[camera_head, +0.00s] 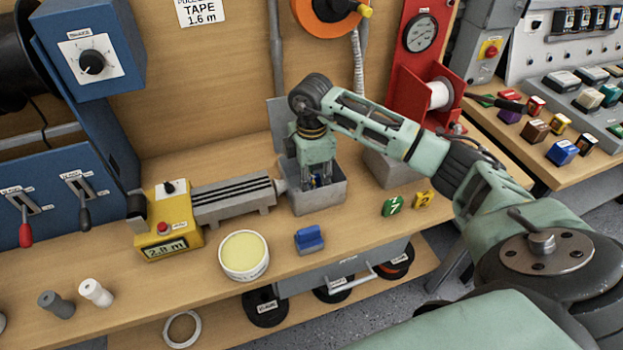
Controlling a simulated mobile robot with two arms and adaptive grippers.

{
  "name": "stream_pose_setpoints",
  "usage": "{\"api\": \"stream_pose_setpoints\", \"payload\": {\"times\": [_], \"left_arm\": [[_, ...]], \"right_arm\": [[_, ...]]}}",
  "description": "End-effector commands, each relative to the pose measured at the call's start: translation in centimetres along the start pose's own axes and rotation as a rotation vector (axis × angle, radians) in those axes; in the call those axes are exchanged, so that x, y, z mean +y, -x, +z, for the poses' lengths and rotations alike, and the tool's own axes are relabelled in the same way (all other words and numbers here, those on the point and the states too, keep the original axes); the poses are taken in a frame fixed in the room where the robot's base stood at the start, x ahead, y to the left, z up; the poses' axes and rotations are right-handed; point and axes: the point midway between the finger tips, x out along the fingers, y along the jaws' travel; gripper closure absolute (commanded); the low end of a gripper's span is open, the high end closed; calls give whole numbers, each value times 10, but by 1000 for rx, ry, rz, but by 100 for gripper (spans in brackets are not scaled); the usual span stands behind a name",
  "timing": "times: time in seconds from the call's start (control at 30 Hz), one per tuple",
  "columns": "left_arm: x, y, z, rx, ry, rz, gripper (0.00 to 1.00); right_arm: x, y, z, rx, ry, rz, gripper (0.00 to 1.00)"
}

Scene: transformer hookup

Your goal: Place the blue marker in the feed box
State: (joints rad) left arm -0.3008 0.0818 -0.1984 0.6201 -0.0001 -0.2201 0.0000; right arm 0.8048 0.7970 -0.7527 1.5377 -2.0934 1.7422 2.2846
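My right gripper (318,182) points down into an open grey box (330,203) on the bench, which seems to be the feed box. A small blue patch with a bit of yellow (314,181) shows between its fingers, low in the box. It may be the blue marker, but the fingers and box wall hide most of it. I cannot tell whether the fingers grip it. A separate blue block (309,239) with a raised ridge sits on the bench in front of the box. My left gripper is not in view.
A yellow length counter (168,222) and grey ribbed guide (234,200) stand left of the box. A round tub (243,255) is in front. A green marker (394,206) and yellow marker (423,200) lie to the right. More coloured blocks, one blue (562,151), are on the right-hand table.

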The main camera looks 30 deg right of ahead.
Motion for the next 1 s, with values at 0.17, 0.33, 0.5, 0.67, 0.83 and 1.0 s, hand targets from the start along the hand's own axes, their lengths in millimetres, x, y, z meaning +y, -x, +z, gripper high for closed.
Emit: {"api": "stream_pose_setpoints", "payload": {"times": [0.17, 0.33, 0.5, 0.67, 0.83, 1.0], "left_arm": [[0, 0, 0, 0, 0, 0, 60], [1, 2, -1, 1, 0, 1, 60], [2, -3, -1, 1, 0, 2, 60], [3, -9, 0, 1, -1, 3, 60], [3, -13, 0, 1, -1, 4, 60], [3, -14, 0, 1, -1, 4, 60]], "right_arm": [[0, 0, 0, 0, 0, 0, 69], [0, 4, 0, 0, 0, 1, 69], [2, 23, 0, 1, -1, 6, 69], [2, 58, 0, 1, 0, 7, 69], [2, 93, 0, 1, -1, 6, 69], [1, 116, 0, 0, 0, 3, 69]]}}
